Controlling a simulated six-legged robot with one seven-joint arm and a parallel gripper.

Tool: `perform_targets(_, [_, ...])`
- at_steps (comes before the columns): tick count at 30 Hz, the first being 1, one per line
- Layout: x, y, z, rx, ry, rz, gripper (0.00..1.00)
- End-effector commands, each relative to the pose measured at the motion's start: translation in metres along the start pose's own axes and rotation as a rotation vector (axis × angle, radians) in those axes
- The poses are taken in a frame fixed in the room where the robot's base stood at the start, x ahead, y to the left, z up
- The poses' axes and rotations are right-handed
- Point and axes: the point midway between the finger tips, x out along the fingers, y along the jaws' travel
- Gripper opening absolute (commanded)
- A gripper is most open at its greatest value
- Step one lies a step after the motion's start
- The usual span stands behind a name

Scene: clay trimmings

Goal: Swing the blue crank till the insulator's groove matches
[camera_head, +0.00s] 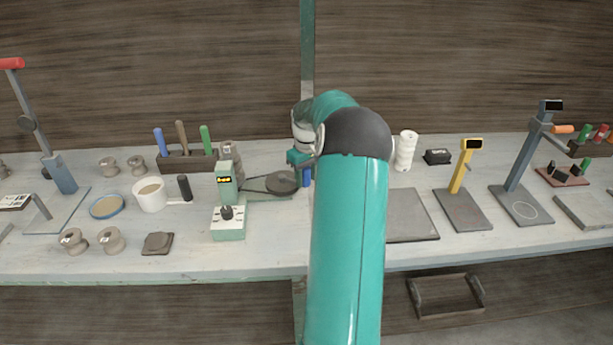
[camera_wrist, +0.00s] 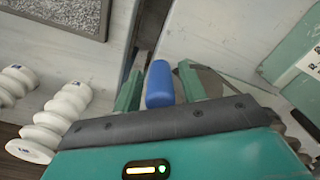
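The blue crank handle (camera_head: 306,179) stands at the right end of a green machine (camera_head: 226,183), beside its dark round wheel (camera_head: 283,183). My gripper (camera_head: 299,158) is over the handle, partly hidden behind my arm in the head view. In the wrist view the blue handle (camera_wrist: 160,85) lies between the two green fingers of my gripper (camera_wrist: 161,88), with a narrow gap showing on each side. A small grey grooved insulator (camera_head: 228,149) appears behind the machine's lit display; its groove's alignment is too small to read.
White ribbed insulators (camera_head: 405,151) stand to the right of my arm, near a flat grey slab (camera_head: 411,214). A white mug (camera_head: 150,194) and a tool rack (camera_head: 188,160) are left of the machine. Yellow (camera_head: 461,172) and blue-grey (camera_head: 524,163) stands are farther right.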

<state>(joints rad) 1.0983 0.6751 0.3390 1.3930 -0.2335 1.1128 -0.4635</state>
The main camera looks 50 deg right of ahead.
Motion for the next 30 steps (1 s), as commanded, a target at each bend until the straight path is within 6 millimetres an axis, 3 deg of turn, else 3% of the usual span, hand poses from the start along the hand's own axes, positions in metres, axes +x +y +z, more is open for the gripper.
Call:
perform_targets(1, [0.0, 0.0, 0.0, 0.0, 0.0, 0.0, 0.31])
perform_targets(6, [0.0, 0.0, 0.0, 0.0, 0.0, 0.0, 0.0])
perform_targets(20, [-0.001, -0.005, 0.002, 0.057, 0.0, 0.001, 0.0])
perform_targets(30, [-0.001, -0.025, 0.007, 0.287, 0.001, 0.003, 0.0])
